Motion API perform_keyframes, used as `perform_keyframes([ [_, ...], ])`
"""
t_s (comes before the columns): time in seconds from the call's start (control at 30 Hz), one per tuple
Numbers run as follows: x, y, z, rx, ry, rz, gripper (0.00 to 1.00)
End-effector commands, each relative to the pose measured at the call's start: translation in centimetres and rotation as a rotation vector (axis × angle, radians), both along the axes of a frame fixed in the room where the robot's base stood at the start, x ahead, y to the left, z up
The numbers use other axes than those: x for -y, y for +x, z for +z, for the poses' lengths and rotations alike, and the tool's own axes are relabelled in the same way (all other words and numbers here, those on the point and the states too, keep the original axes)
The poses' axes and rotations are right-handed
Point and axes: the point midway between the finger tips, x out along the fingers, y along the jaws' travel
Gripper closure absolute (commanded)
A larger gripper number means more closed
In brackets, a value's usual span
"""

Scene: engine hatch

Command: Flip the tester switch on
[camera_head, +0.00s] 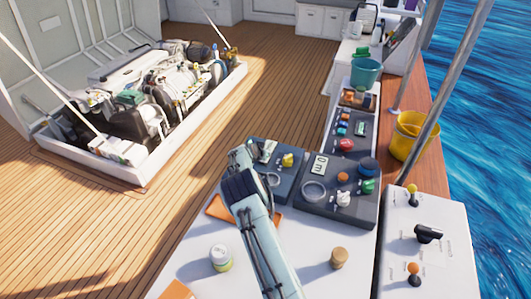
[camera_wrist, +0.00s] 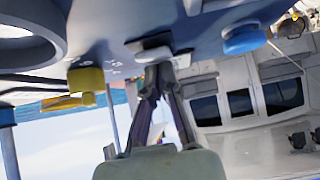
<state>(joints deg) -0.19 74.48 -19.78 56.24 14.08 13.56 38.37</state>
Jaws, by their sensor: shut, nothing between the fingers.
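The tester appears to be the small dark blue box (camera_head: 291,187) on the white bench, with a little display, a yellow knob (camera_head: 288,160) and a ring. My gripper (camera_head: 245,155) is at its left side and hides part of it. In the wrist view the blue panel (camera_wrist: 110,25) fills the top, with the yellow knob (camera_wrist: 86,80) at left. My gripper (camera_wrist: 159,72) is shut and empty, its fingertips right at a small grey and white switch (camera_wrist: 150,45) on the panel. I cannot tell whether they touch it, or which way the switch is set.
A larger dark box (camera_head: 345,218) with a display, ring and coloured knobs stands close to the right. A lever console (camera_head: 432,255) is at right, the open engine hatch (camera_head: 140,175) at left.

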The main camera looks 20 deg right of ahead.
Motion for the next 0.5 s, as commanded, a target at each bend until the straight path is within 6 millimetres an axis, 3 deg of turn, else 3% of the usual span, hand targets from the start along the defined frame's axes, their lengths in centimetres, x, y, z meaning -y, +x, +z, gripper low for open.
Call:
perform_keyframes([
  [0.5,-1.1,-1.0,-0.1,-0.002,-0.001,0.002,1.0],
])
